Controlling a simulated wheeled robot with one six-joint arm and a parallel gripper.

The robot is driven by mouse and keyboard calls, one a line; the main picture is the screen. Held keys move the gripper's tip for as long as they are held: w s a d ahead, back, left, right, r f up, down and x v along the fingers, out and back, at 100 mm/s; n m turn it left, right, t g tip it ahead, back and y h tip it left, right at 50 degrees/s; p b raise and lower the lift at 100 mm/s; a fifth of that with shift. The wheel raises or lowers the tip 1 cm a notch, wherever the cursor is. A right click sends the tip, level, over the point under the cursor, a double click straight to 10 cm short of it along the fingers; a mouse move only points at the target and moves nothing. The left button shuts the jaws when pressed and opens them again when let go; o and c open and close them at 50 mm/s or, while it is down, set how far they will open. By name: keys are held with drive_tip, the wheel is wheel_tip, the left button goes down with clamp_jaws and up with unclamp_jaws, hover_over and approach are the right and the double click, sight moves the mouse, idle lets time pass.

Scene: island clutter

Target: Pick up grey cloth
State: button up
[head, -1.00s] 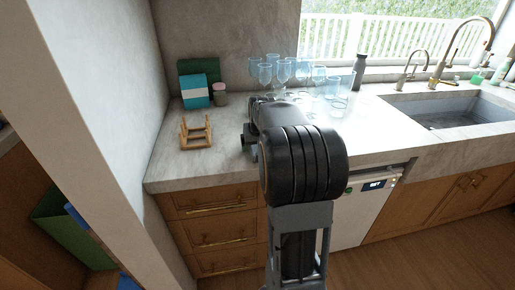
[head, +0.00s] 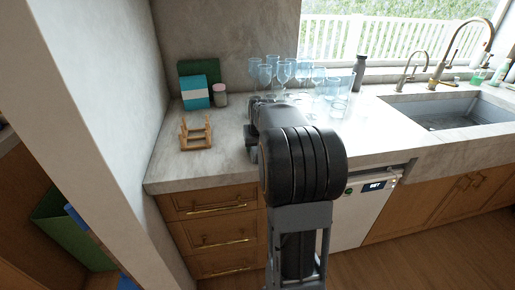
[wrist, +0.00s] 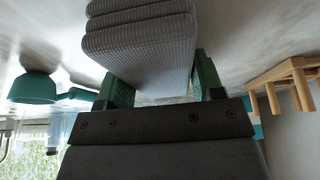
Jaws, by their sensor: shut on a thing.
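The grey cloth (wrist: 142,40) is a folded, layered stack with a fine woven texture, at the top middle of the wrist view. My gripper (wrist: 160,82) has its two green fingers on either side of the cloth and is shut on it. In the head view my own arm hides both the gripper and the cloth. I cannot tell whether the cloth is touching the countertop.
A wooden rack (head: 195,132) stands on the marble counter (head: 182,168), left of my arm; it also shows in the wrist view (wrist: 290,78). Several glasses (head: 285,72) and a dark bottle (head: 359,72) stand behind.

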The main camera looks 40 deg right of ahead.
drive_tip(key=shift+r, duration=0.15)
drive_tip(key=shift+r, duration=0.3)
wheel_tip(320, 180, up, 2)
drive_tip(key=shift+r, duration=0.1)
drive_tip(key=s+r, duration=0.1)
drive_tip(key=r, duration=0.1)
drive_tip(key=s+a+r, duration=0.1)
drive_tip(key=s+r, duration=0.1)
drive_tip(key=s+a+r, duration=0.1)
drive_tip(key=r, duration=0.1)
drive_tip(key=shift+s+a+r+p, duration=0.15)
drive_tip(key=shift+s+r+p, duration=0.1)
drive_tip(key=shift+s+p, duration=0.15)
drive_tip(key=s+a+r, duration=0.3)
drive_tip(key=s+a, duration=0.1)
drive_tip(key=s, duration=0.4)
drive_tip(key=shift+r+b, duration=0.2)
drive_tip(key=shift+b, duration=0.15)
drive_tip(key=shift+w, duration=0.1)
drive_tip(key=o, duration=0.5)
drive_tip(key=shift+c, duration=0.2)
drive_tip(key=c, duration=0.3)
